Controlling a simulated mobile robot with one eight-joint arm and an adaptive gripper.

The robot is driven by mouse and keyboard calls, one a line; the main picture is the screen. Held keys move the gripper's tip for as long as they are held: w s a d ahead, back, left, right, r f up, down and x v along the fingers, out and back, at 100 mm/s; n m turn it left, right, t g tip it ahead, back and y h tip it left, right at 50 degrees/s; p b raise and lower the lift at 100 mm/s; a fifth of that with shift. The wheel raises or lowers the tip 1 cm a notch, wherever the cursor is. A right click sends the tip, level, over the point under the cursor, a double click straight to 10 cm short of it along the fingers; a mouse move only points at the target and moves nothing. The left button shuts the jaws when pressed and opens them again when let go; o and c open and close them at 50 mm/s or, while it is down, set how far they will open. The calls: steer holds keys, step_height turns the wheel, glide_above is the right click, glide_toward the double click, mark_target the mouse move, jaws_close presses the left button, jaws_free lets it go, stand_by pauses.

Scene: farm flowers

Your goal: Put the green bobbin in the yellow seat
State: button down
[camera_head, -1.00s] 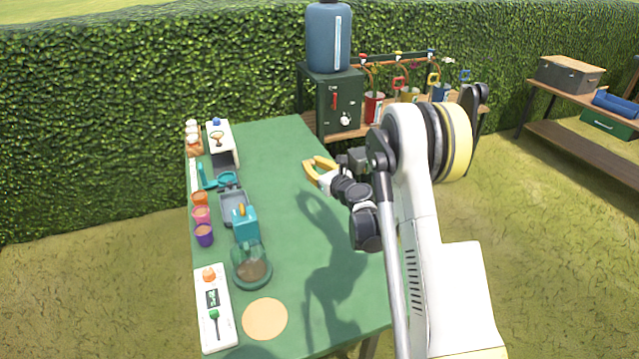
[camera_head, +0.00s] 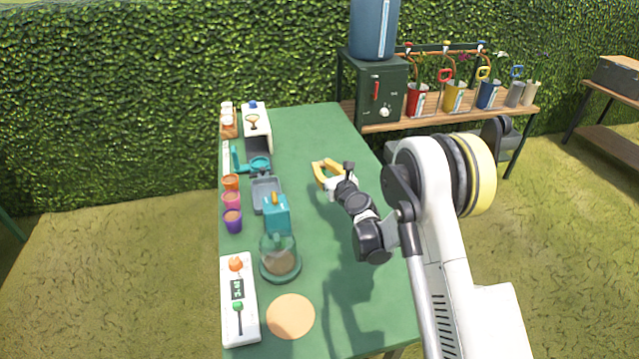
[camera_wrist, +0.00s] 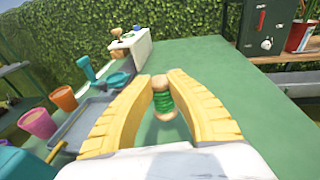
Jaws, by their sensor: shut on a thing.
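The green bobbin (camera_wrist: 163,101), a small spool with tan ends and green thread, is between the yellow fingers of my gripper (camera_wrist: 161,80) in the wrist view. The fingers are shut on it, and it is held above the green table. In the head view my gripper (camera_head: 324,165) is over the right part of the table; the bobbin is too small to make out there. I cannot pick out a yellow seat for certain. A yellow pot (camera_head: 454,96) stands on the wooden shelf behind the table.
The green table (camera_head: 310,130) is clear around my gripper. Along its left side are a white machine (camera_head: 257,125), a grey tray (camera_head: 268,192), colored cups (camera_head: 231,200), a teal box (camera_head: 277,215) and a glass jar (camera_head: 280,255). A dark green cabinet (camera_head: 377,90) stands behind.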

steer(key=shift+w+a+f, duration=0.15)
steer(key=shift+a+f, duration=0.3)
steer(key=shift+a, duration=0.1)
steer(key=shift+f+b, duration=1.05)
steer(key=shift+f, duration=0.8)
steer(key=shift+f, duration=0.1)
steer(key=shift+f, duration=0.15)
steer(key=c, duration=1.4)
jaws_free()
